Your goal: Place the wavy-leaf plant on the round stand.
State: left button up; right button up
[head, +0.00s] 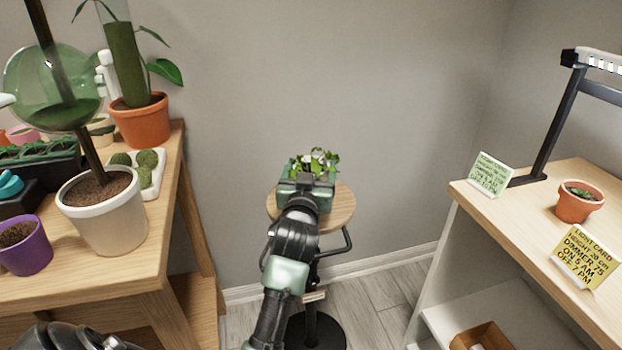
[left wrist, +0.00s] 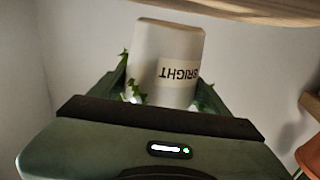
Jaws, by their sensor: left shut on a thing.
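My left gripper (head: 307,180) reaches over the round stand (head: 344,205), a wooden disc on a dark post. It is shut on the wavy-leaf plant (head: 318,160), whose green leaves with pale patches show just past the gripper in the head view. The plant's pot is hidden there. The left wrist view, which is upside down, shows the white pot (left wrist: 160,45) with a label reading BRIGHT between the fingers (left wrist: 165,95). The stand's wooden edge (left wrist: 250,8) is close to the pot's base; I cannot tell whether they touch.
A wooden table (head: 155,255) at left holds a white pot (head: 105,215), a purple pot (head: 27,248) and a terracotta pot (head: 140,122). A shelf unit (head: 520,215) at right holds a small terracotta pot (head: 578,205), cards and a lamp (head: 560,125). Bare wall stands behind the stand.

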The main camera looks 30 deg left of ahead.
pick_arm(q)
jog(key=shift+f, duration=0.85)
pick_arm(e)
jog(key=shift+s+r, duration=0.15)
jog(key=shift+r, duration=0.2)
pick_arm(q)
jog(key=o, duration=1.8)
jog(key=shift+f, duration=0.1)
